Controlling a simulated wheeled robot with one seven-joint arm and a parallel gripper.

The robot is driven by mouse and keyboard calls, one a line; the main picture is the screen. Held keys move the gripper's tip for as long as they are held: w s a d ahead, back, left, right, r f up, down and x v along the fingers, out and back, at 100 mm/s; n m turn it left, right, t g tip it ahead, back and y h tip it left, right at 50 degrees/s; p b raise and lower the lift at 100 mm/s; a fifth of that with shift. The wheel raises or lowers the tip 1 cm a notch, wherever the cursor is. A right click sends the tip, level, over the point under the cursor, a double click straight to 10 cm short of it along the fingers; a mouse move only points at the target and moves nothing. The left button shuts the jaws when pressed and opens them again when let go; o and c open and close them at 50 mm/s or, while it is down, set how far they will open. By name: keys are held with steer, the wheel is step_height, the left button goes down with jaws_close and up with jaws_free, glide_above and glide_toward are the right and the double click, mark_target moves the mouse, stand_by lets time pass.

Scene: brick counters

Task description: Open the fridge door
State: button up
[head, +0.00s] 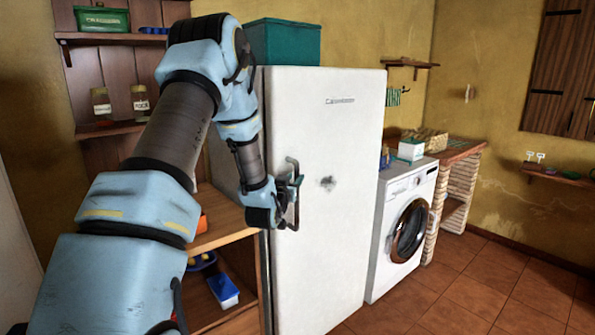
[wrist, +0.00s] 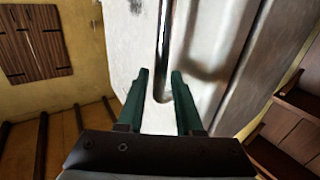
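The white fridge (head: 335,130) stands in the middle of the head view, and its door appears shut. Its upright metal handle (head: 290,215) is near the door's left edge. My gripper (head: 294,182) is at the handle, partly hidden by my wrist. In the wrist view, the two green fingers of my gripper (wrist: 160,72) are apart. The handle bar (wrist: 164,35) runs down between them, with a gap visible on both sides near the tips. I see no clear contact.
A washing machine (head: 402,225) stands right of the fridge. A wooden shelf unit (head: 225,228) stands close on the left, beside the handle side. A teal box (head: 285,42) sits on top of the fridge. The tiled floor (head: 450,295) in front and to the right is clear.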

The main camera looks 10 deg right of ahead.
steer(key=shift+p+x, duration=0.35)
steer(key=shift+x, duration=1.1)
jaws_close()
stand_by(0.4)
